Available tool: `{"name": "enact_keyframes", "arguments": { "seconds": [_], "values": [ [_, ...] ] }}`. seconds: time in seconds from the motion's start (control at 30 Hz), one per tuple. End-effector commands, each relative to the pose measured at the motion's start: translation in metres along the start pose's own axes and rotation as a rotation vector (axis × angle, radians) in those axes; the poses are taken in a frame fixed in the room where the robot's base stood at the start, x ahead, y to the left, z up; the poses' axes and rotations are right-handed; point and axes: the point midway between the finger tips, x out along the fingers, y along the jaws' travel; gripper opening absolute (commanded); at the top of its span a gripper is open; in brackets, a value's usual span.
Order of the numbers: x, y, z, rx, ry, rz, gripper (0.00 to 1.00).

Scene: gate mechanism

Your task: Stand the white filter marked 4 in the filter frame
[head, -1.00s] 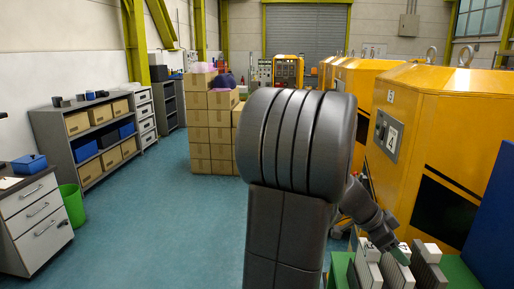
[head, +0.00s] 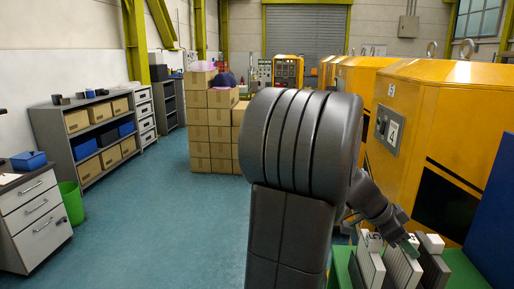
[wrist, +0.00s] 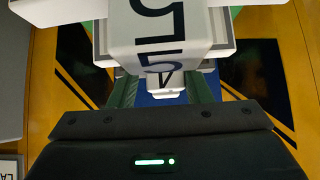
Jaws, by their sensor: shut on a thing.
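In the wrist view, a white filter marked 4 (wrist: 165,92) shows between the green fingers of my gripper (wrist: 163,97), which is shut on it. Most of this filter is hidden. A white handle block marked 5 (wrist: 165,35) is closer to the camera and covers part of the view. In the head view, my gripper (head: 410,246) points down at the filters at the lower right, partly hidden by my arm. Filters with white tops and grey ribbed bodies (head: 370,268) stand side by side there. I cannot tell the filter frame apart.
A green surface (head: 342,266) lies around the filters. A blue panel (head: 492,230) stands to their right. Yellow machines (head: 440,130) stand behind them. Stacked boxes (head: 210,130) and a shelf (head: 90,135) are further left.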

Motion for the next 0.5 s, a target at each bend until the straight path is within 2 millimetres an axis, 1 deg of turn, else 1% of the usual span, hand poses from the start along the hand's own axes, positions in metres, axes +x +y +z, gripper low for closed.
{"name": "enact_keyframes", "arguments": {
  "seconds": [0.03,0.5],
  "values": [
    [0.0087,0.0015,0.0139,-0.003,-0.025,0.007,0.08],
    [0.0076,0.0011,0.0133,-0.003,-0.024,0.006,0.05]
  ]
}}
